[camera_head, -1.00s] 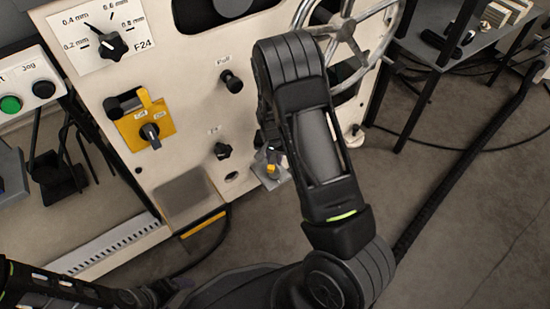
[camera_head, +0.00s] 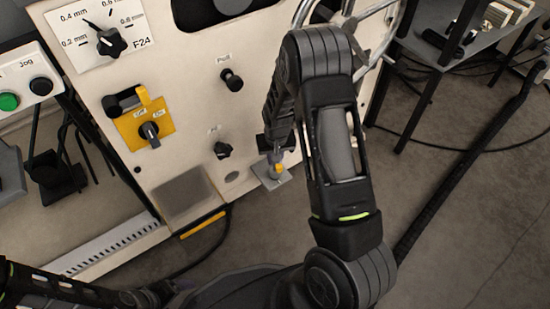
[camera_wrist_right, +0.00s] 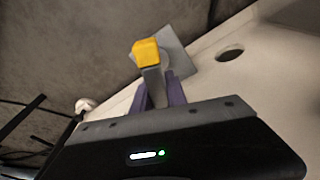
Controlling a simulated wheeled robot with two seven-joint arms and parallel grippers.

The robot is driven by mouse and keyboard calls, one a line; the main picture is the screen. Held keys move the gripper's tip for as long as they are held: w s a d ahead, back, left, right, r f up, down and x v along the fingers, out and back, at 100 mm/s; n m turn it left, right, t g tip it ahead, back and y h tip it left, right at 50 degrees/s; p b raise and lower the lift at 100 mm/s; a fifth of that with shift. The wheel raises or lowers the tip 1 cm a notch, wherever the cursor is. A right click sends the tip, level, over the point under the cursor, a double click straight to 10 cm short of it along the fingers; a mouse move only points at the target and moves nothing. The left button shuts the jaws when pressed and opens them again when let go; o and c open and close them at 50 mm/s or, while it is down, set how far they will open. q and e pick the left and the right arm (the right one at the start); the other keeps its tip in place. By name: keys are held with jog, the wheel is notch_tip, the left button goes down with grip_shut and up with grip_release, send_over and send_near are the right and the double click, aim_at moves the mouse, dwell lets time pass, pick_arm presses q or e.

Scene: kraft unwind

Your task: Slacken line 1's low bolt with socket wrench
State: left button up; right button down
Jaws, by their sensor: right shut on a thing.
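My right gripper (camera_head: 275,152) is low at the front of the cream machine panel (camera_head: 190,100), beside a small grey plate (camera_head: 268,182). In the right wrist view its two purple fingers (camera_wrist_right: 160,92) are shut on a grey shaft with a yellow block at its end, which I take to be the socket wrench (camera_wrist_right: 146,54). The yellow end (camera_head: 279,168) overlaps the grey plate (camera_wrist_right: 178,48) in both views. I cannot tell whether it touches it. No bolt head is visible there. My left arm shows at bottom left, its gripper out of frame.
Above are a black knob (camera_head: 222,150), a Pull knob (camera_head: 232,80) and a yellow switch plate (camera_head: 142,122). A spoked handwheel (camera_head: 380,25) is partly behind my right arm. A grey table (camera_head: 450,50) stands at right. The floor (camera_head: 460,215) at right is mostly clear, with cables.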

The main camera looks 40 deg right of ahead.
jog(key=shift+a+n, duration=0.1)
jog(key=shift+n, duration=1.2)
jog(key=shift+r+n+y+b, duration=0.1)
jog(key=shift+n+y+b, duration=0.3)
jog(key=shift+n, duration=0.7)
jog(key=shift+n, duration=1.2)
